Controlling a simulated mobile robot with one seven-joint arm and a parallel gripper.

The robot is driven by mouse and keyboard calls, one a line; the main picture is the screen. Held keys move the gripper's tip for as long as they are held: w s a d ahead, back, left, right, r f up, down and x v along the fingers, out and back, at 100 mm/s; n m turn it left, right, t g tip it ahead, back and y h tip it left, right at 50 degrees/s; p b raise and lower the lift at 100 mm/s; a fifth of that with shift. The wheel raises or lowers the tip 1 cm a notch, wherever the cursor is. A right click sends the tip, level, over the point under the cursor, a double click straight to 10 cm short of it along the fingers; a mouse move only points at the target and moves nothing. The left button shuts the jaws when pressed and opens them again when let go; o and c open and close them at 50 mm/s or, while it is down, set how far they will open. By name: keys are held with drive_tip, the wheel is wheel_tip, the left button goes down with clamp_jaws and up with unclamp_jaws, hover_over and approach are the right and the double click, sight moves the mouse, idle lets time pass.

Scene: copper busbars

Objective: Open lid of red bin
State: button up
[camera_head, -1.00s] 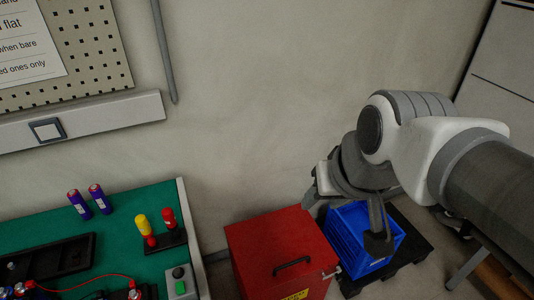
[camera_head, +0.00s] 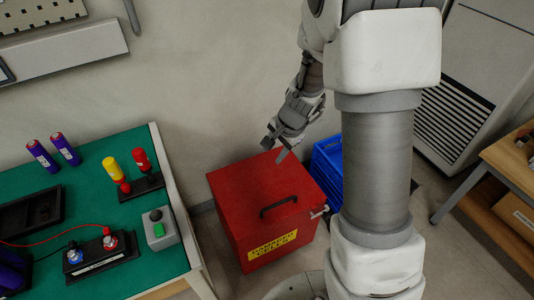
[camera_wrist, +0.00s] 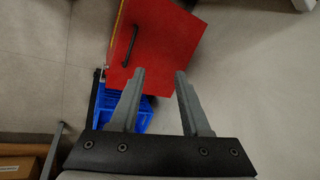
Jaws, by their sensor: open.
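The red bin (camera_head: 255,222) stands on the floor to the right of the green bench, with its lid (camera_head: 240,184) shut. A black handle (camera_head: 278,206) lies on the lid towards its front edge, and a yellow label is on the front. In the wrist view the lid (camera_wrist: 165,35) shows at the top, with the handle (camera_wrist: 131,46) at its left. My gripper (camera_head: 275,146) is open and empty above the back part of the lid. In the wrist view its fingers (camera_wrist: 161,72) are apart, short of the handle.
A blue crate (camera_head: 328,168) stands right behind the red bin, partly hidden by my arm. The green bench (camera_head: 95,210) at left holds batteries, a control box (camera_head: 161,228) and other parts. A wooden table (camera_head: 510,165) is at right.

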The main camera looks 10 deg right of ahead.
sight(279, 203)
drive_tip(key=w+d+f+m+b, duration=0.1)
drive_tip(key=f+b, duration=0.2)
drive_tip(key=f, duration=0.8)
drive_tip(key=w+d+f+m+h+b, duration=0.1)
drive_tip(key=f+b, duration=0.2)
drive_tip(key=f, duration=0.7)
drive_tip(key=w+d+f+m+g+b, duration=0.1)
drive_tip(key=w+f+b, duration=0.1)
drive_tip(key=f, duration=0.9)
drive_tip(key=shift+d+f+m+h+b, duration=0.25)
drive_tip(key=shift+f+m+h+b, duration=0.1)
drive_tip(key=shift+b, duration=0.1)
drive_tip(key=shift+s, duration=0.1)
clamp_jaws()
